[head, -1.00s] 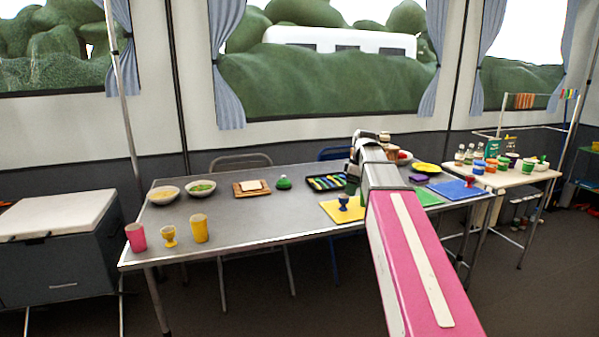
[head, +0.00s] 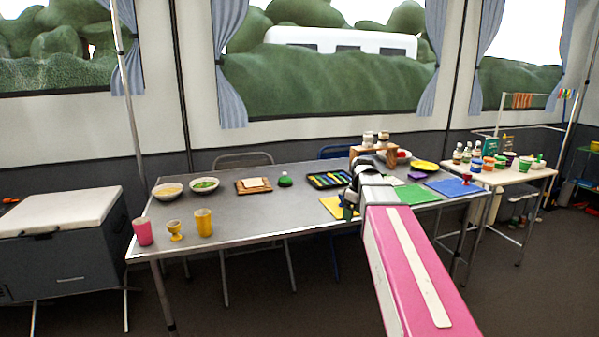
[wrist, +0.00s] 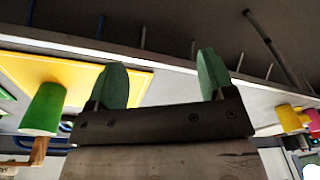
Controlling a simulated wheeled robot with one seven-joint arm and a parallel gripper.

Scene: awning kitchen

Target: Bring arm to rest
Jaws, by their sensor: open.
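My gripper (head: 349,204) is near the front edge of the grey table (head: 270,218), beside the yellow mat (head: 334,209) in the head view. In the wrist view its two green fingertips (wrist: 163,82) are spread wide, with nothing between them. My pink arm reaches up from the bottom of the head view. The yellow mat also shows in the wrist view (wrist: 75,77), with a green tapered cup (wrist: 43,108) at the left. My wrist and gripper hide part of the mat in the head view.
A pink cup (head: 143,231), a yellow egg cup (head: 175,230) and a yellow cup (head: 203,222) stand at the table's left front. A green mat (head: 417,194), a blue mat (head: 455,187) and a wooden rack (head: 374,152) are near my arm. The table's front middle is clear.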

